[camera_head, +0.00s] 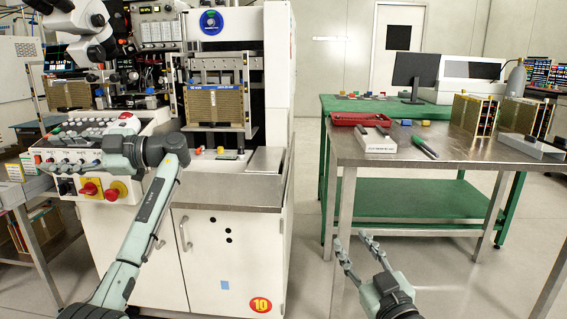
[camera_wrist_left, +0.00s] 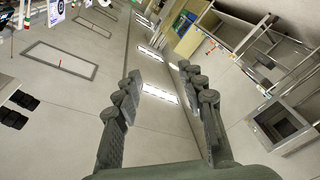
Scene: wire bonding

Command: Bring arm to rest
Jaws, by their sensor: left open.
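My left arm (camera_head: 143,225) rises from the bottom left of the head view. It bends at a dark joint (camera_head: 145,150) in front of the machine's control panel. The left gripper itself cannot be made out there. In the left wrist view my left gripper (camera_wrist_left: 158,78) has its two fingers spread wide with nothing between them. Behind them are pale wall and floor surfaces at a strong tilt. My right gripper (camera_head: 351,241) is low in the head view, right of centre. Its fingers point up, apart and empty, in front of the steel table's near side.
The white machine (camera_head: 240,235) with a knob panel (camera_head: 85,175) stands close behind my left arm. At right is a steel table (camera_head: 395,160) with a red tray (camera_head: 358,119), a white block (camera_head: 376,140) and gold racks (camera_head: 473,115). Open floor lies between them.

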